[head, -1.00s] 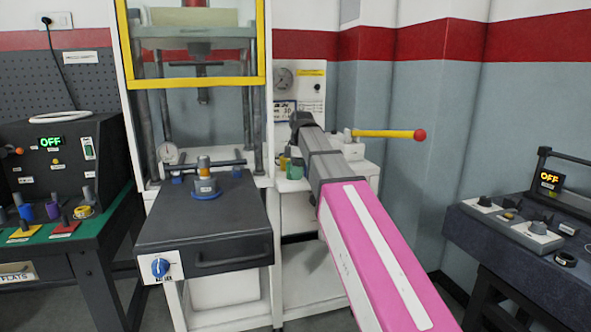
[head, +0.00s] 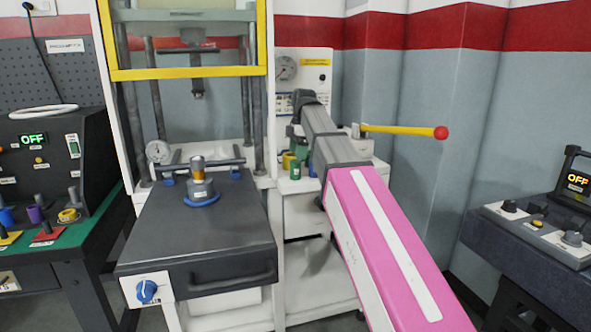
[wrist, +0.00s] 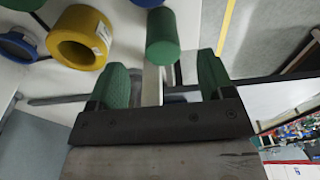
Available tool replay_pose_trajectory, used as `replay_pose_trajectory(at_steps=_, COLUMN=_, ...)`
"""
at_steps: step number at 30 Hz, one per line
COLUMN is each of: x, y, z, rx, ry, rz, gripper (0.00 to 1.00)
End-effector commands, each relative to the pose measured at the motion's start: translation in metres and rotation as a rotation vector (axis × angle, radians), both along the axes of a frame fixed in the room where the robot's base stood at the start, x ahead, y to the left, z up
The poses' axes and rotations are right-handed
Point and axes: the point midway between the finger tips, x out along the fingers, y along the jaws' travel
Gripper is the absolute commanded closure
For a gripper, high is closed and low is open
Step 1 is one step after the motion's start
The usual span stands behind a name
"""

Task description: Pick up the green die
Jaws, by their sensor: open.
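The green die (head: 295,170) is a small green cylinder on the white bench beside the press in the head view. In the wrist view the green die (wrist: 162,38) lies just ahead of the fingertips, roughly centred between them. My gripper (wrist: 162,78) is open, with green pads on both fingers and nothing held. The die appears beyond the tips, not between the pads; I cannot tell the exact gap. In the head view my arm reaches over the bench from the right, and its fingers are hard to make out.
A yellow ring (wrist: 80,38) and a blue ring (wrist: 15,46) lie left of the die in the wrist view. The press with its dark platen (head: 200,240) stands left. A yellow lever with a red knob (head: 440,132) sticks out right of my arm.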

Motion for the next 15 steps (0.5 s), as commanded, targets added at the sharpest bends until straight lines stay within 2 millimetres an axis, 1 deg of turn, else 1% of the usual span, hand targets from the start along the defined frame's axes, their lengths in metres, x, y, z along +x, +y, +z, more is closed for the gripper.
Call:
replay_pose_trajectory(at_steps=1, x=-0.001, y=0.001, z=-0.008, rx=-0.001, ry=0.002, rz=0.0, gripper=0.25)
replay_pose_trajectory(at_steps=8, x=-0.002, y=0.003, z=-0.022, rx=0.0, ry=0.0, rz=0.0, gripper=0.25)
replay_pose_trajectory(at_steps=10, x=-0.003, y=0.005, z=-0.029, rx=0.0, ry=0.001, rz=0.0, gripper=0.25)
replay_pose_trajectory(at_steps=15, x=-0.007, y=0.009, z=-0.052, rx=0.0, ry=0.001, rz=0.0, gripper=0.25)
